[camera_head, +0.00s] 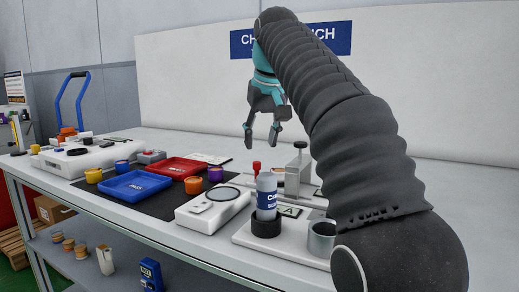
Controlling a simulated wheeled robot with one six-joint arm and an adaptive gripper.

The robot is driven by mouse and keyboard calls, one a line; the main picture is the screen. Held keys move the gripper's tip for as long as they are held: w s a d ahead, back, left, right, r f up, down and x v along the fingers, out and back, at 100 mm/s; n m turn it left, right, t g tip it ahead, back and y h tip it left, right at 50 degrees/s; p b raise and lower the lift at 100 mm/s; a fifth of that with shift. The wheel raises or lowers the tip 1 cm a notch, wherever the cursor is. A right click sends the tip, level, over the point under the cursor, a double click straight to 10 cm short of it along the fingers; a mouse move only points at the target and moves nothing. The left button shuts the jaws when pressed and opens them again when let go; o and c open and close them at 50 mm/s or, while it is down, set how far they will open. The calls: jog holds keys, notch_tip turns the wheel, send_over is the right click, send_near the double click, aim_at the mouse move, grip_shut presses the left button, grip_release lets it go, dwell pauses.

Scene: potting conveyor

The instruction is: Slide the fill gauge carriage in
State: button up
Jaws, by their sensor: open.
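My gripper (262,134) is open and empty. It hangs fingers-down in the air above the bench, in front of the white back panel. A grey upright block with a dark knob on top (299,170) stands on the bench below and to the right of the gripper. It looks like the fill gauge carriage, but I cannot tell for sure. A red-knobbed part (256,167) stands just to its left. The gripper looks apart from both. My arm covers the right side of this fixture, so how far the carriage is slid is hidden.
A white labelled bottle (266,192) stands in a black ring on a white base (282,250), beside a grey cup (321,238). A white scale (213,208), a blue tray (136,186), a red tray (178,167) and several small coloured pots stand to the left.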

aim_at(257, 162)
jog(key=shift+s+r, duration=0.2)
jog(key=shift+r, duration=0.3)
jog(key=a+r+h+p, duration=0.1)
jog(key=a+r+p, duration=0.4)
jog(key=a, duration=0.1)
jog(key=w+d+f+m, duration=0.1)
jog(key=f+m, duration=0.1)
jog(key=f, duration=0.2)
jog(key=w+d+f+m+h, duration=0.1)
jog(key=d+f+m, duration=0.1)
jog(key=f, duration=0.2)
jog(key=d+f+m+h, duration=0.1)
jog(key=d+f+m, duration=0.1)
jog(key=f+m, duration=0.1)
jog(key=shift+w+f, duration=0.4)
jog(key=shift+f, duration=0.1)
grip_shut()
